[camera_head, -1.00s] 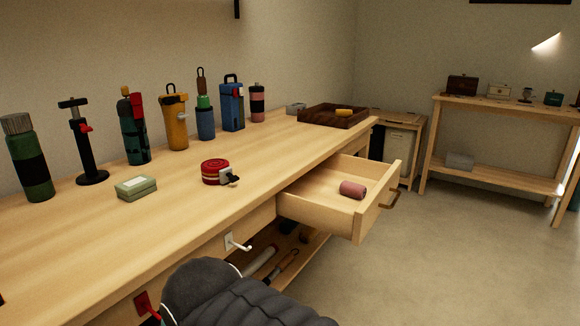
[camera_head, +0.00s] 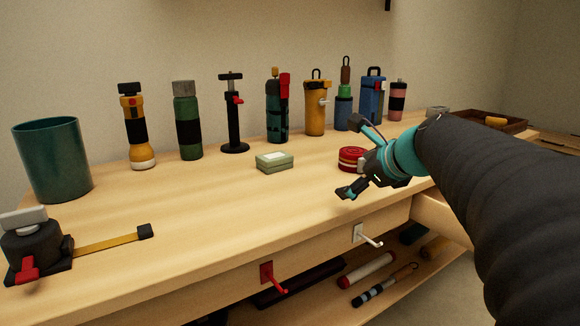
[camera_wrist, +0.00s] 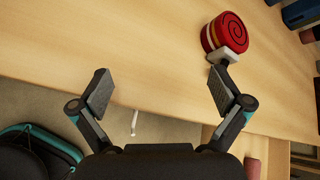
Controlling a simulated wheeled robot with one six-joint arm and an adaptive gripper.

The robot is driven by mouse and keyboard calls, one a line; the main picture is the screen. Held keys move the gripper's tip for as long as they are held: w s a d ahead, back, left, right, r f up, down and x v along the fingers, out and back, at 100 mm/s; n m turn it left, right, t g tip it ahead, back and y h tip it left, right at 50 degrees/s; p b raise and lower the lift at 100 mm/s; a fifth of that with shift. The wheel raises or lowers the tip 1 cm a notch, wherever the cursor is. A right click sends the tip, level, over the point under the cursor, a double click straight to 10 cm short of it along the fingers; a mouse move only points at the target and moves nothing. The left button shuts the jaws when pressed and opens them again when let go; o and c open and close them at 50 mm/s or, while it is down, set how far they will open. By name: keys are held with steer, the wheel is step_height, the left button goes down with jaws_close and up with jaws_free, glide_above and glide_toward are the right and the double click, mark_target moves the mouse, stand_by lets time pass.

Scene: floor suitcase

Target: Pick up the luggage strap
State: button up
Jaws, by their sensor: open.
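The luggage strap (camera_head: 350,154) is a coiled red roll on the bench top, partly hidden behind my gripper in the head view. In the wrist view, the strap (camera_wrist: 226,33) shows its red spiral top, with a pale and dark buckle at its lower edge. My gripper (camera_wrist: 159,76) is open and empty, its two fingers wide apart over the bench's front edge. The strap lies ahead of the right finger, outside the gap. The right fingertip overlaps the buckle in the picture; I cannot tell whether they touch.
A pale green box (camera_head: 274,162) lies left of the strap. Several bottles and tools, including a yellow bottle (camera_head: 315,105), stand along the wall. White (camera_head: 368,237) and red (camera_head: 270,278) hooks stick out from the bench front. The drawer (camera_head: 430,215) stands open, partly behind my arm.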

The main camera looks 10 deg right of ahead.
mark_target(357, 152)
steer(key=w+d+r+m, duration=0.1)
steer(key=d+m, duration=0.1)
steer(key=d, duration=0.1)
steer(key=w+d+r+m+t, duration=0.1)
steer(key=w+d+m, duration=0.1)
steer(key=d+m, duration=0.1)
steer(key=w+d+r+m+t+h+b, duration=0.1)
steer(key=d+m, duration=0.2)
steer(key=shift+w, duration=0.3)
steer(key=shift+w+d, duration=0.1)
steer(key=shift+w, duration=0.2)
steer(key=b+x, duration=0.1)
steer(key=x, duration=1.2)
steer(key=shift+w+r+b, duration=0.15)
steer(key=shift+w+b, duration=0.05)
steer(key=shift+b, duration=0.1)
steer(key=c, duration=1.2)
